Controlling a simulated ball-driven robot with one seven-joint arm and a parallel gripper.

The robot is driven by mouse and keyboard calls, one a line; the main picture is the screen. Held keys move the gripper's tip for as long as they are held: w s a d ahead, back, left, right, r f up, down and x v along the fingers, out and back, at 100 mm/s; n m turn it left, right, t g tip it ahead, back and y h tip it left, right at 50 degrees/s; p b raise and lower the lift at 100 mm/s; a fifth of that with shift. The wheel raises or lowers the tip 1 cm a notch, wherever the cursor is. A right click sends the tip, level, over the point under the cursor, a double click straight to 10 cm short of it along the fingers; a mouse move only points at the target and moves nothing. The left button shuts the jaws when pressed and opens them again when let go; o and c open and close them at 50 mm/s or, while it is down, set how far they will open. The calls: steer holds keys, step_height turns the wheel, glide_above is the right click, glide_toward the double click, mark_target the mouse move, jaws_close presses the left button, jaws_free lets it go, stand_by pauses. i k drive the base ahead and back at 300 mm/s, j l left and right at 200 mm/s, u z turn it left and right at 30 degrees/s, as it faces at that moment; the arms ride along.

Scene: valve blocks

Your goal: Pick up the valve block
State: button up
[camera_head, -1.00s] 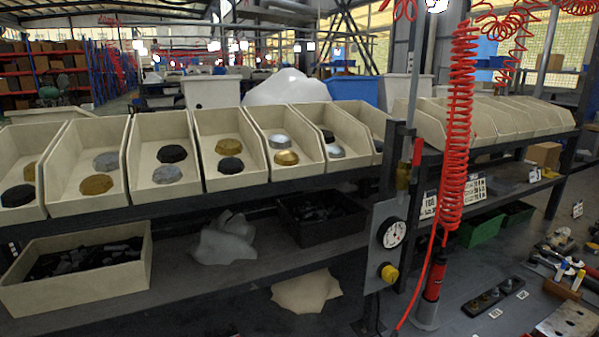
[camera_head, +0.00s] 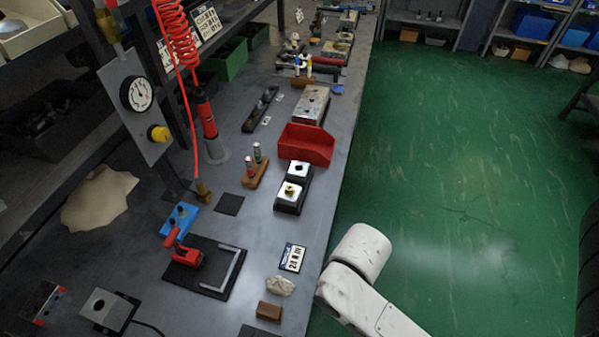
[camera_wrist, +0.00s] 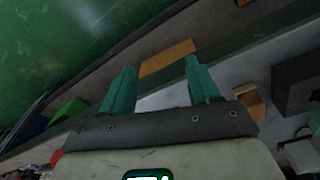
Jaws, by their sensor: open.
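Several block-like parts lie on the grey workbench in the head view; I cannot tell for certain which is the valve block. A pale block with a brass knob (camera_head: 290,191) sits on a dark base, with a similar block (camera_head: 299,169) just behind it. A grey metal block with holes (camera_head: 311,103) lies farther back, behind a red bin. Another grey block with a round hole (camera_head: 104,305) is at the front left. My gripper (camera_wrist: 160,68) is open and empty in the wrist view, its two teal fingers apart. The gripper does not show in the head view.
The red bin (camera_head: 306,144) stands near the bench's right edge. A red clamp on a black plate (camera_head: 210,266), a blue fixture (camera_head: 180,218) and a wooden holder (camera_head: 256,173) are on the bench. A red coiled hose hangs at left. The green floor (camera_head: 450,180) at right is open.

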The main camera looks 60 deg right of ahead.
mark_target(298, 171)
steer(key=k+l, duration=0.1)
steer(key=l, duration=0.3)
steer(key=k+l, duration=0.1)
steer(key=l, duration=0.35)
steer(key=k+l, duration=0.1)
steer(key=l, duration=0.3)
steer(key=k+l, duration=0.1)
steer(key=l, duration=0.3)
